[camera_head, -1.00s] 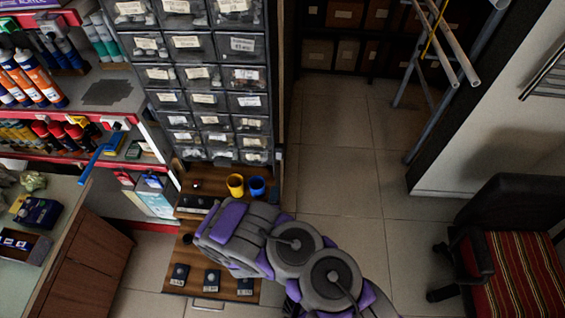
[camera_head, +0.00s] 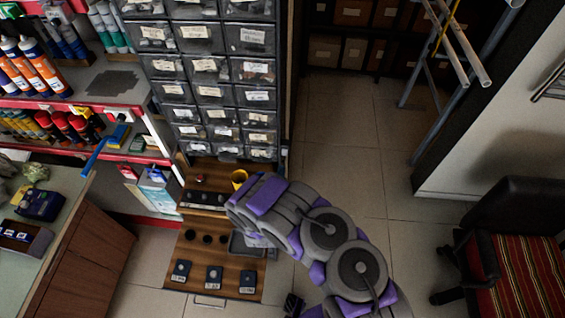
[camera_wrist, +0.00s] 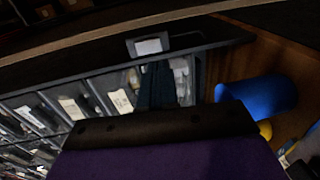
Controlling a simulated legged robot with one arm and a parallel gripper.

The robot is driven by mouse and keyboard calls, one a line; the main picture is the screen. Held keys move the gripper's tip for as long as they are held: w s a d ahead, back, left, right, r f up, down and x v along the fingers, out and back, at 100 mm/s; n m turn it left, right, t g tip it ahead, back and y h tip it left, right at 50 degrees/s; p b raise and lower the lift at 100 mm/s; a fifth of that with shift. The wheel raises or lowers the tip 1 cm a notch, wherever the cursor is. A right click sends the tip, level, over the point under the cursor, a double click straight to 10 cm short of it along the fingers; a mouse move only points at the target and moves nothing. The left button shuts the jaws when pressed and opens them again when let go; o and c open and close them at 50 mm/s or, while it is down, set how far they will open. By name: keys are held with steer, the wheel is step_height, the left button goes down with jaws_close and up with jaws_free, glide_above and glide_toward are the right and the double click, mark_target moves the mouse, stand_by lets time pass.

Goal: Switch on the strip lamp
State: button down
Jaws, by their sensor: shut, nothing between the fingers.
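No lamp that I can name for certain shows. In the wrist view a long dark bar (camera_wrist: 205,35) runs along the edge of the drawer cabinet, with a small white rectangle (camera_wrist: 150,46) on it. I cannot tell whether this bar is the strip lamp or that rectangle its switch. My gripper (camera_wrist: 157,85) appears as dark fingers, shut and empty, in front of the drawers and just below the white rectangle in the picture. Contact cannot be told. In the head view my arm hides the gripper.
The drawer cabinet (camera_head: 210,92) stands over a wooden bench (camera_head: 211,249). A chair (camera_head: 520,245) stands right. The tiled floor (camera_head: 340,140) behind is clear.

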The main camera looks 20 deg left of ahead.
mark_target(285, 155)
steer(key=x, duration=0.3)
steer(key=b+x, duration=0.1)
steer(key=x, duration=0.1)
steer(key=shift+w+d, duration=0.25)
steer(key=shift+w, duration=0.2)
steer(key=shift+a, duration=0.15)
steer(key=shift+a, duration=0.1)
steer(key=shift+w+b, duration=0.15)
steer(key=shift+b, duration=0.2)
